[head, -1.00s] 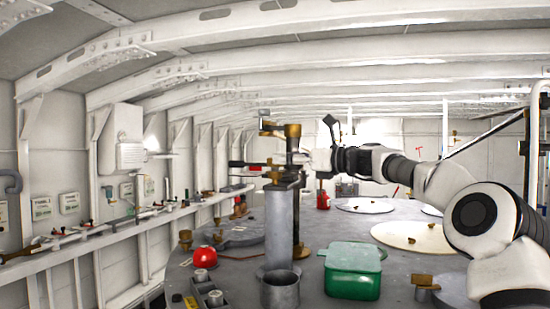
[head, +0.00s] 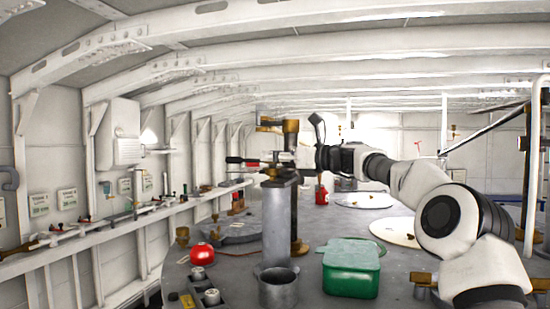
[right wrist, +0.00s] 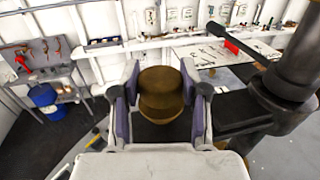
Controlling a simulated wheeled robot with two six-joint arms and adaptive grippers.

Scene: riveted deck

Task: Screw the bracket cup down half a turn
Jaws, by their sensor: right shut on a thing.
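The bracket cup, a round brass piece (right wrist: 160,95), sits between the two fingers of my right gripper (right wrist: 160,108) in the right wrist view. The fingers are shut on it, one on each side. In the head view, my right gripper (head: 307,157) reaches in from the right at the top of the grey post, beside brass fittings (head: 291,127). The cup's lower part and its seat are hidden. My left gripper is not in view.
A grey cylinder post (head: 277,225) stands on the deck table with an open grey pot (head: 278,287) in front. A dark column (right wrist: 293,65) is close on the right in the wrist view.

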